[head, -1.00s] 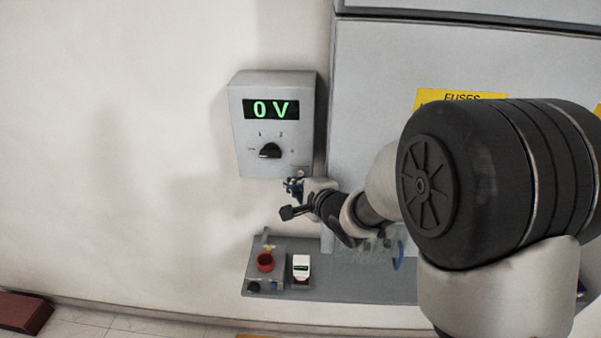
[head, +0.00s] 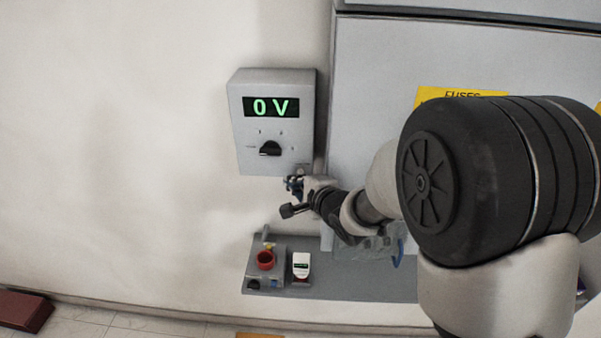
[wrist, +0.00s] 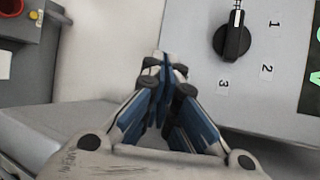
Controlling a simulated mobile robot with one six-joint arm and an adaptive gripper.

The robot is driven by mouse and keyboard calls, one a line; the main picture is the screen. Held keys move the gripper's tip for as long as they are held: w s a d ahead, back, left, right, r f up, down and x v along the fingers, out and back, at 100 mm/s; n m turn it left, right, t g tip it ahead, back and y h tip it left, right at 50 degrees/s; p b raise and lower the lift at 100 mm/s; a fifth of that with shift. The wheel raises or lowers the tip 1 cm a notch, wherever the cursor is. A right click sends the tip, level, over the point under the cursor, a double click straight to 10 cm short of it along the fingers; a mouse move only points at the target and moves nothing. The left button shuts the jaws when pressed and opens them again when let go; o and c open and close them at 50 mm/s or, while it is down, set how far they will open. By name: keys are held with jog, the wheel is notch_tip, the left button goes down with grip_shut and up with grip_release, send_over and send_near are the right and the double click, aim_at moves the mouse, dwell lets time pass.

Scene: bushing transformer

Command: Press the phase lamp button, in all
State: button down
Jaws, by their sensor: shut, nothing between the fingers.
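No button labelled as a phase lamp can be made out in either view. A grey meter box (head: 245,137) on the wall has a green "0 V" display (head: 270,107) and a black selector knob (head: 270,149); the knob also shows in the wrist view (wrist: 232,42), beside the marks 1, 2 and 3. My gripper (head: 293,185) is just below the box's lower right corner. In the wrist view my gripper (wrist: 170,68) has its fingertips together, with nothing between them, apart from the knob. Any small part behind the fingers is hidden.
A grey shelf (head: 345,288) lies below, carrying a grey control box with a red ring (head: 265,260) and a small white device (head: 301,265). A grey cabinet (head: 375,60) with a yellow fuses sign (head: 440,97) stands right. The wall at left is bare.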

jog(key=shift+w, duration=0.15)
jog(key=shift+w+p, duration=0.25)
jog(key=shift+p, duration=0.1)
jog(key=shift+w+d+r+p, duration=0.1)
jog(key=shift+w+r+p, duration=0.25)
jog(key=shift+r, duration=0.2)
dwell(1.4)
jog(key=shift+s+f, duration=0.15)
jog(key=shift+s, duration=0.05)
dwell(0.4)
jog(key=shift+s+f, duration=0.2)
jog(key=shift+s, duration=0.95)
jog(key=shift+s+f, duration=0.15)
jog(key=shift+s, duration=0.95)
